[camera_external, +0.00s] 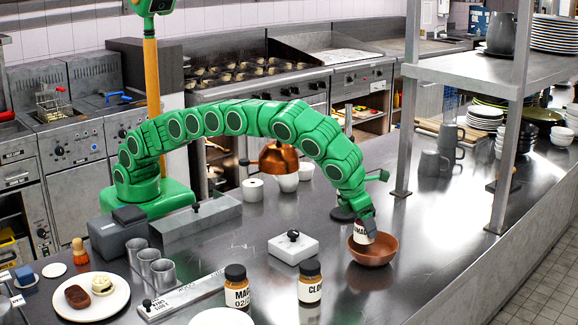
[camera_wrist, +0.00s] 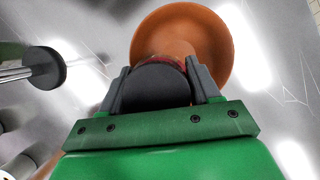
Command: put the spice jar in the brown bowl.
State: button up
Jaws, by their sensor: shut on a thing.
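My gripper (camera_external: 365,232) is shut on a spice jar (camera_external: 360,229) with a dark lid and white label, at the brown bowl (camera_external: 373,255). In the wrist view the round dark lid of the jar (camera_wrist: 152,86) sits between the two fingers of my gripper (camera_wrist: 156,88). The brown bowl (camera_wrist: 212,40) lies just beyond and partly under the jar there. The jar's lower part is hidden, so I cannot tell whether it touches the bowl. The bowl stands upright on the steel counter.
Two labelled jars, one (camera_external: 237,288) and another (camera_external: 310,283), stand nearer the camera. A white box with a black knob (camera_external: 293,247) is left of the bowl. The counter right of the bowl (camera_external: 450,235) is clear.

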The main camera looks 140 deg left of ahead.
jog(key=shift+f, duration=0.55)
jog(key=o, duration=1.2)
